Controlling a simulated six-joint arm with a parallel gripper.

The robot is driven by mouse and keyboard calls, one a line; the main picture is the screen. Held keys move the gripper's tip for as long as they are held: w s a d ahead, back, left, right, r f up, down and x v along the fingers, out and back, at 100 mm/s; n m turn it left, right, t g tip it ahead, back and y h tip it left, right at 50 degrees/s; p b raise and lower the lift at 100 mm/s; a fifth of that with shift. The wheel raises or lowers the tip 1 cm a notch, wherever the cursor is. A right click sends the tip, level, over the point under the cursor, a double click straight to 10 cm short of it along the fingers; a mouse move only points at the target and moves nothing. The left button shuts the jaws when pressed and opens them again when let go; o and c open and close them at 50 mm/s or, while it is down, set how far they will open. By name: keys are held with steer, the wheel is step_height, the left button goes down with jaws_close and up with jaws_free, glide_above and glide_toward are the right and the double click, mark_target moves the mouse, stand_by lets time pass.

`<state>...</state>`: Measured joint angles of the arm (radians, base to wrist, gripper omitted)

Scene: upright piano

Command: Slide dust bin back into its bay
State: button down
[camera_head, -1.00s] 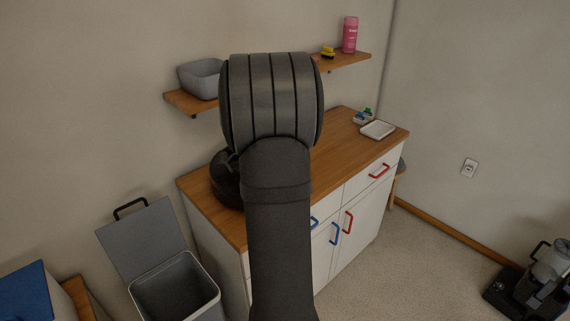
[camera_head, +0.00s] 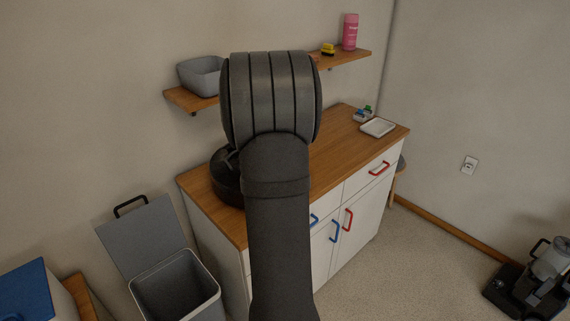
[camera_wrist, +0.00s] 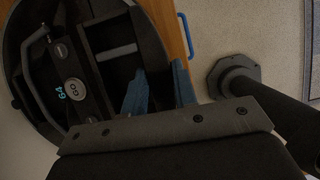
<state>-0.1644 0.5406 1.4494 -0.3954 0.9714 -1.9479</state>
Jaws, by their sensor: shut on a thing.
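A round black robot vacuum (camera_head: 226,190) sits on the left end of the wooden counter, partly hidden behind my arm. The wrist view shows it close up (camera_wrist: 62,100), with lit digits, a round GO button and a grey curved handle. A dark box shape with a pale grey bar, which looks like the dust bin (camera_wrist: 112,72), lies at the vacuum's open part. My gripper (camera_wrist: 160,90) has its bluish fingers at that edge and is shut on the dust bin. The held part is dark, and I cannot tell how deep the bin sits in its bay.
The counter (camera_head: 336,150) holds a white tray (camera_head: 378,127) and small coloured items at its far right end. A shelf with a grey basket (camera_head: 200,76) hangs above. An open grey waste bin (camera_head: 176,288) stands at the left. The counter's front edge is close to the vacuum.

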steer(key=shift+f, duration=2.85)
stand_by(1.6)
steer(key=c, duration=1.1)
jaws_free()
steer(key=v, duration=1.7)
steer(key=shift+a+r, duration=0.1)
steer(key=shift+r, duration=0.1)
steer(key=shift+f, duration=0.1)
steer(key=x, duration=1.7)
steer(key=shift+f, duration=0.1)
